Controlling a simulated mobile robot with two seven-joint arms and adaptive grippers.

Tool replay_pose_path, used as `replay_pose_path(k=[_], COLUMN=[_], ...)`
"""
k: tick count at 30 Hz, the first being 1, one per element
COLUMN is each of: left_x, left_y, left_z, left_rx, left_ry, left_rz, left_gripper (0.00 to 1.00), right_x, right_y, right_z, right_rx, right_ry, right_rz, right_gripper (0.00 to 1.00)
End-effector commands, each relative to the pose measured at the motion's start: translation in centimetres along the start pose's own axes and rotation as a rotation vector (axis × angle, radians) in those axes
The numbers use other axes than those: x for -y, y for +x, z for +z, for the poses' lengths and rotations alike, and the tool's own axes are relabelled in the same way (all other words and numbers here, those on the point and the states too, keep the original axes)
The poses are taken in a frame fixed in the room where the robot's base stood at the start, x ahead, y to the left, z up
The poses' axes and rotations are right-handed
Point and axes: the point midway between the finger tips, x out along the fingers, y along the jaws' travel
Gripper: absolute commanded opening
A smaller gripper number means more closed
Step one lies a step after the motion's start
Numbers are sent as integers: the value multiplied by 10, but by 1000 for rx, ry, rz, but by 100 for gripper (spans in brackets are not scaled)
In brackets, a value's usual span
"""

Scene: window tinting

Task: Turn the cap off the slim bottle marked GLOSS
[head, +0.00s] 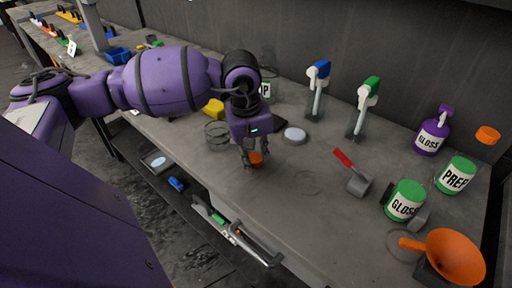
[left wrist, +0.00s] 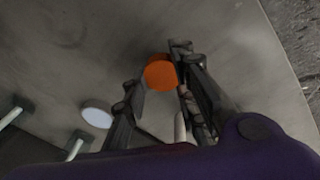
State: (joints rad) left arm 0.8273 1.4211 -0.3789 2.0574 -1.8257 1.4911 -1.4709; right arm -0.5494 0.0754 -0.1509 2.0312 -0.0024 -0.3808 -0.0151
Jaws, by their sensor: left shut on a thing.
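My left gripper (head: 254,156) points down over the bench, shut on an orange cap-like piece (head: 257,159). In the left wrist view the orange piece (left wrist: 160,72) shows as a round face between the fingertips of the left gripper (left wrist: 161,80). I cannot tell whether a bottle is attached to it. A purple pump bottle marked GLOSS (head: 431,137) stands at the back right. A green tub (head: 405,203) also carries a GLOSS label. No slim bottle marked GLOSS can be made out. My right gripper is not in view.
A pale disc (head: 294,135) lies right of the gripper. A red-handled scraper (head: 350,168), PREP tub (head: 455,177) and orange funnel (head: 455,255) occupy the right. Bench front centre is clear.

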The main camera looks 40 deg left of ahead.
Motion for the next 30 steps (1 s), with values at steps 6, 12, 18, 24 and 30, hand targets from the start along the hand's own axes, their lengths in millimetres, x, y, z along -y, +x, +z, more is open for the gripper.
replay_pose_path(k=[6,12,18,24,30], left_x=[1,0,1,1,2], left_y=[6,6,8,12,16], left_z=[1,0,1,1,2], left_rx=[0,0,0,0,0], left_ry=[0,0,0,0,1], left_rz=[1,1,1,1,1], left_gripper=[0,0,0,0,0], right_x=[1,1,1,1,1], right_y=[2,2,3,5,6], right_z=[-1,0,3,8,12], right_rx=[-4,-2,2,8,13], right_ry=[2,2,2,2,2], right_rz=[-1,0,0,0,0], right_gripper=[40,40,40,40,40])
